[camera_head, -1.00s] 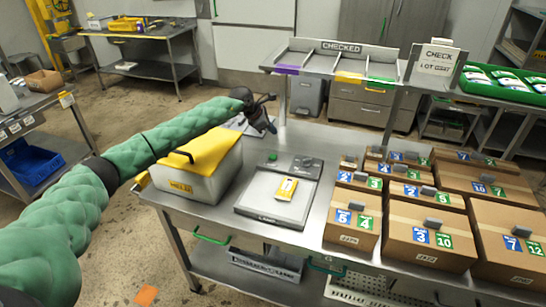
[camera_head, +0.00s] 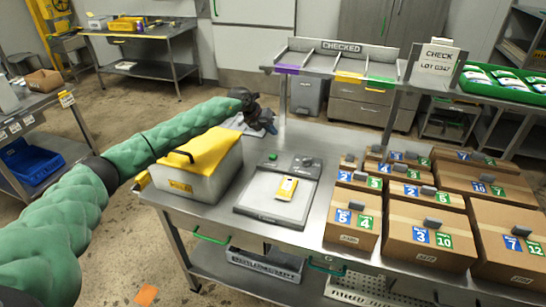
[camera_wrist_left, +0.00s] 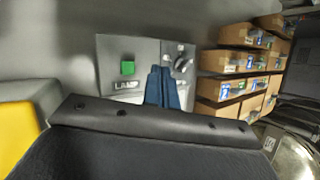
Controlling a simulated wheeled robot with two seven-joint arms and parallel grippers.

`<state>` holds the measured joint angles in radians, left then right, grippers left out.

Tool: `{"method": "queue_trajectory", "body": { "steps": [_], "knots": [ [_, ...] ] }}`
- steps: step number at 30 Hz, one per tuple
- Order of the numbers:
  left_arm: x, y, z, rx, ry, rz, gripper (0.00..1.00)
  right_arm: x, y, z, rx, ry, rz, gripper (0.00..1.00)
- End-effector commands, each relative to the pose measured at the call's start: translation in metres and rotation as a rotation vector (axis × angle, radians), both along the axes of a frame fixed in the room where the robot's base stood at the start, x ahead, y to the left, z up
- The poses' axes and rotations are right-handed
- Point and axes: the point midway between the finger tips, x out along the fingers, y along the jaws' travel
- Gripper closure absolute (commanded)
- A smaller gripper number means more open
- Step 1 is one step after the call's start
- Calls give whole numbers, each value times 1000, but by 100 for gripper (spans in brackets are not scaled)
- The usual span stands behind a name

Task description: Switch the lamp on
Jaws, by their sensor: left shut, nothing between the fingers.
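The lamp is a flat grey light box (camera_head: 262,205) on the steel table, with a pale panel that shows no clear glow. At its back edge are a green button (camera_head: 273,156) and a dark round knob (camera_head: 306,162). A yellow card-like item (camera_head: 287,188) lies on the panel. My left gripper (camera_head: 268,126) is shut and empty, above the table's back edge, behind the button and apart from it. In the left wrist view the blue fingertips (camera_wrist_left: 163,86) appear between the green button (camera_wrist_left: 128,67) and the knob (camera_wrist_left: 182,63). My right gripper is not in view.
Several labelled cardboard boxes (camera_head: 425,245) fill the table's right side. A raised shelf marked CHECKED (camera_head: 330,68) stands behind.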

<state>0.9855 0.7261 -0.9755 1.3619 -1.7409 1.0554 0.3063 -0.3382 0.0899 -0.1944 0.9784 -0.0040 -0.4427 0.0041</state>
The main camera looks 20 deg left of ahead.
Motion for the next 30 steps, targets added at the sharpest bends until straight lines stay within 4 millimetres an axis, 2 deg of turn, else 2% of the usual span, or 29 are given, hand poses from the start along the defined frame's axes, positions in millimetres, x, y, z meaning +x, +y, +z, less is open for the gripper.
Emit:
{"method": "queue_trajectory", "body": {
  "steps": [8, 13, 21, 30],
  "knots": [
    [0, 0, 0, 0, 0, -1, 100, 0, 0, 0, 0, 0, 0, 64],
    [0, 0, -8, 1, 0, -1, 100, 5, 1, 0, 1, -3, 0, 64],
    [0, -1, -39, 1, 0, -1, 100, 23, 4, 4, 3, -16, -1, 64],
    [0, 0, -71, 1, -1, -2, 100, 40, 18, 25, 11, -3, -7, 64]
  ]
}}
